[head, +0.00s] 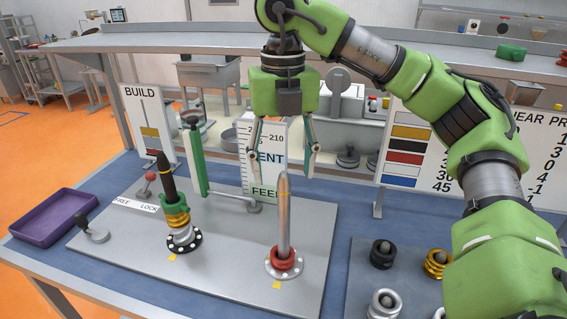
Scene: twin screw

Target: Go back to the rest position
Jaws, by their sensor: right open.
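My right gripper (284,176) hangs pointing down over the grey board, with its two fingers spread wide and nothing between them. It is above and just behind the upright pointed metal rod (284,222), which stands in a red ring (284,260) on a round flange. The fingers appear clear of the rod, though the exact gap is hard to tell. To the left, a dark pointed rod (167,176) stands on a flange with green and gold rings (176,215) around it. My left gripper is not in view.
The grey board (220,280) lies on a blue table with an empty purple tray (50,217) at left. Signs stand behind: BUILD (143,105) and a colour chart (420,150). Black (382,254), gold (437,263) and silver (384,303) ring parts sit at right. A shelf spans the back.

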